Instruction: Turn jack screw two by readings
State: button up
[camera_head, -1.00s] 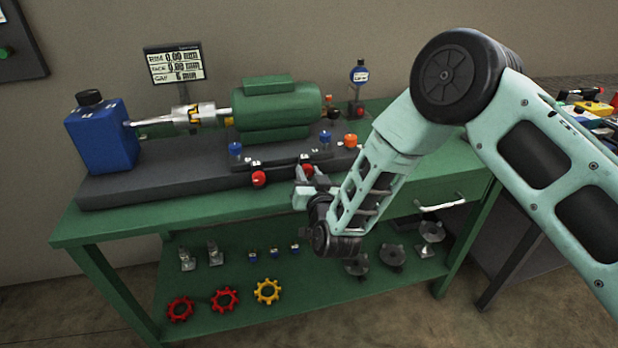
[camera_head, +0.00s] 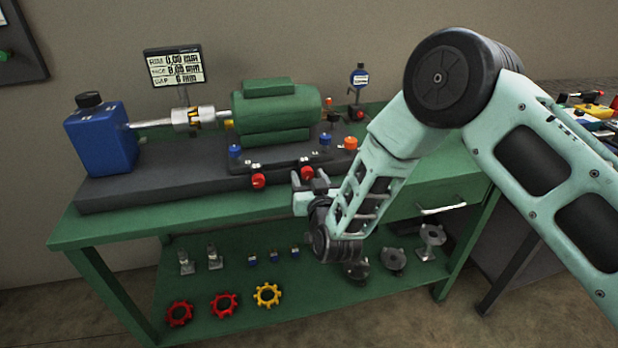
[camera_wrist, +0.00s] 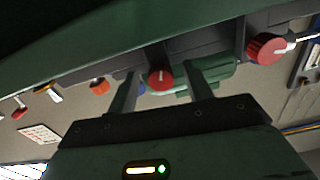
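Red screw knobs stand along the front of the motor base in the head view, one at left (camera_head: 258,181) and one at right (camera_head: 307,172). The right one shows in the wrist view (camera_wrist: 160,78) between my gripper's fingers, with gaps at both sides. The left one shows at the wrist view's right (camera_wrist: 267,48). My gripper (camera_head: 312,182) is open in front of the right red knob, fingers pointing toward it. Whether any number marks jack screw two is too small to tell. The readout screen (camera_head: 174,67) shows rim, face and gap lines; its digits are blurred.
A green motor (camera_head: 277,112) connects through a coupling (camera_head: 193,118) to a blue pump (camera_head: 101,138). Blue knobs (camera_head: 235,151) (camera_head: 325,139) and an orange knob (camera_head: 350,143) stand close to the motor. A dial gauge (camera_head: 359,78) stands behind. The bench's front left strip is clear.

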jog(key=b+v, duration=0.2)
jog(key=v, duration=1.5)
jog(key=shift+s+r, duration=0.2)
